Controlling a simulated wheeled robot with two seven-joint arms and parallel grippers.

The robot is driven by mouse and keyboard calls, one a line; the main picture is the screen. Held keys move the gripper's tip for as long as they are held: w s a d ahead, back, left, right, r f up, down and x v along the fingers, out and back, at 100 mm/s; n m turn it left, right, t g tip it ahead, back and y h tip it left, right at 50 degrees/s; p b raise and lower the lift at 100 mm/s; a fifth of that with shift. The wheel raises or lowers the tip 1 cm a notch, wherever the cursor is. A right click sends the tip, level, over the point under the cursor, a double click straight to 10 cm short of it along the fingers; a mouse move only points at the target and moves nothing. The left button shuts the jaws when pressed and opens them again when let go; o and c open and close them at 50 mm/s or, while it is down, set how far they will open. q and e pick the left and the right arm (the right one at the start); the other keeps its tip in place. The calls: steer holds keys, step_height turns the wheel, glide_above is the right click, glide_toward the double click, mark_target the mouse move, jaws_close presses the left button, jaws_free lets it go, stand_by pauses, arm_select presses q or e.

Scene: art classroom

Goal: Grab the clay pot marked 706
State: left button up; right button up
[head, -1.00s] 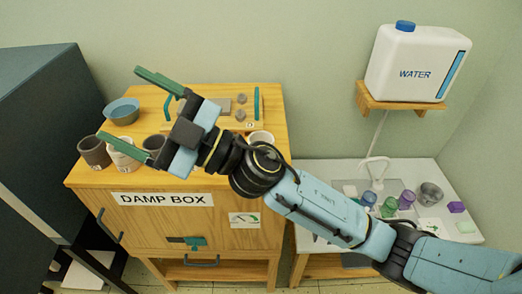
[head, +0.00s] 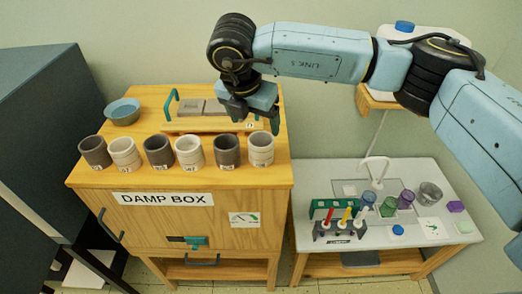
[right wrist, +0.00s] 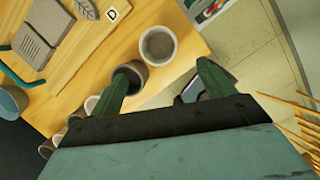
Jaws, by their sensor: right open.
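Clay pots stand in a row along the front of the damp box top: dark (head: 95,151), light (head: 124,153), dark (head: 158,150), light (head: 189,152), dark (head: 227,151) and light (head: 260,148) at the right end. Their small front labels are too small to read surely, so I cannot tell which is 706. My right gripper (head: 250,117) is open and empty, above and behind the right end of the row. In the right wrist view, the end light pot (right wrist: 158,46) shows between and beyond the fingertips (right wrist: 166,68); the left finger partly covers a dark pot (right wrist: 134,72).
A board with green handles (head: 172,103) and grey slabs lies behind the pots. A blue bowl (head: 123,111) stands at the back left. The white side table (head: 455,232) holds cups and a tool rack (head: 340,228). A water jug stands on a shelf behind my arm.

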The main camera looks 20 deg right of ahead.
glide_toward(262, 145)
steer(key=shift+s+f+p, duration=0.2)
steer(key=shift+s+f, duration=0.2)
steer(key=shift+f, duration=0.2)
steer(key=shift+s+f+p, duration=0.2)
steer(key=shift+s+f, duration=0.25)
steer(key=shift+f, duration=0.15)
steer(key=shift+w+p+x, duration=0.15)
steer(key=shift+p+x, duration=0.2)
steer(key=shift+x, duration=1)
steer(key=shift+w+p+x, duration=0.1)
steer(key=shift+p+x, duration=0.2)
steer(key=shift+x, duration=1.1)
steer(key=shift+d+r, duration=0.1)
steer(key=shift+d, duration=0.05)
steer(key=shift+c, duration=0.3)
steer(key=c, duration=1.1)
steer(key=shift+o, duration=0.2)
